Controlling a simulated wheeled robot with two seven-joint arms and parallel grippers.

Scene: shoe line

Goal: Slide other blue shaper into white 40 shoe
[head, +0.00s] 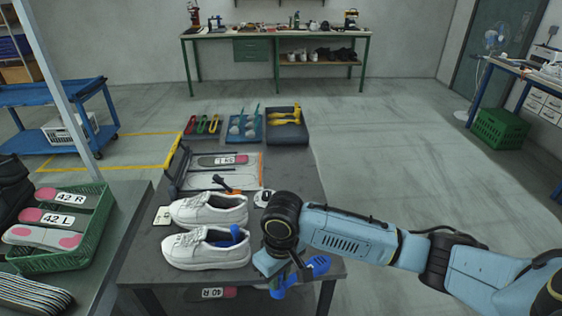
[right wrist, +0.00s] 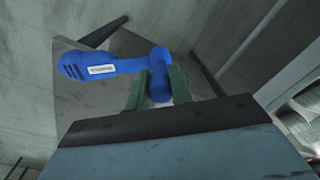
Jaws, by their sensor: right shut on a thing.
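Two white shoes stand side by side on the dark table in the head view, a near one (head: 205,255) and a far one (head: 208,210). A blue shaper (head: 235,234) sits in the opening of the near shoe; its front part is hidden inside. My right gripper (head: 277,272) is right of the near shoe, by the table's front right edge. It is shut on another blue shaper (head: 318,266). In the right wrist view the green fingers (right wrist: 156,90) grip this shaper's rounded end, and its labelled body (right wrist: 100,68) points left. My left gripper is out of view.
Behind the shoes lies a board (head: 225,160) with an insole and an orange-black tool. A green crate (head: 85,245) of insoles is at left. The table's right side behind my arm is clear.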

